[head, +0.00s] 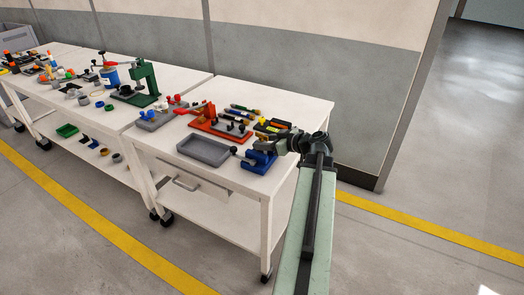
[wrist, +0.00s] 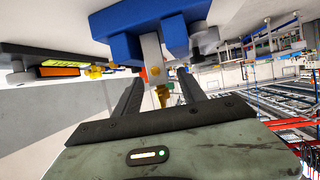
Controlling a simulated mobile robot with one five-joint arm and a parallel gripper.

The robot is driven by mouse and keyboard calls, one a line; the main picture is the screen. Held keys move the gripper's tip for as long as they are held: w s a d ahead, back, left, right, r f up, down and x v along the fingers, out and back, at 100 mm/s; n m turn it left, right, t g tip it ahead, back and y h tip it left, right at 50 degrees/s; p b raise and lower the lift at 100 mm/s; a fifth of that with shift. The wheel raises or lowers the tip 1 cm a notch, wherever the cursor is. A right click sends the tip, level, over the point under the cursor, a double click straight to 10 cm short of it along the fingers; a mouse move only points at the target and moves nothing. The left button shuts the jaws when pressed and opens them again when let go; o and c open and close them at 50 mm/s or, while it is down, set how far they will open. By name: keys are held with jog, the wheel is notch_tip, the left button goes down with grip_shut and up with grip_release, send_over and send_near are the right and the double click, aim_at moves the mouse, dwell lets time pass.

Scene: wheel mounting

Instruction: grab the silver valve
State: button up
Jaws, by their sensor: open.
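A blue fixture (wrist: 150,20) fills the top of the wrist view. It also shows in the head view (head: 259,161) at the front right corner of the nearest table. A silver piece (wrist: 152,52) stands out from its middle and looks like the silver valve. A brass-coloured part (wrist: 163,94) shows just below it. My gripper (wrist: 160,85) is open, with one dark finger on each side of these parts. I cannot tell whether either finger touches them. In the head view my gripper (head: 284,142) is beside the blue fixture, and the valve is not clear there.
A grey tray (head: 204,150) lies left of the blue fixture. A red fixture (head: 212,122) and several screwdrivers (head: 244,109) lie behind it. A green press (head: 146,84) stands on the table farther left. The floor right of the table is open up to the wall.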

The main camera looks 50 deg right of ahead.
jog(key=shift+x, duration=0.85)
jog(key=shift+s, duration=0.1)
grip_shut()
jog(key=shift+r, duration=0.15)
notch_tip(320, 180, up, 10)
jog(key=p, duration=1)
jog(key=shift+d, duration=0.1)
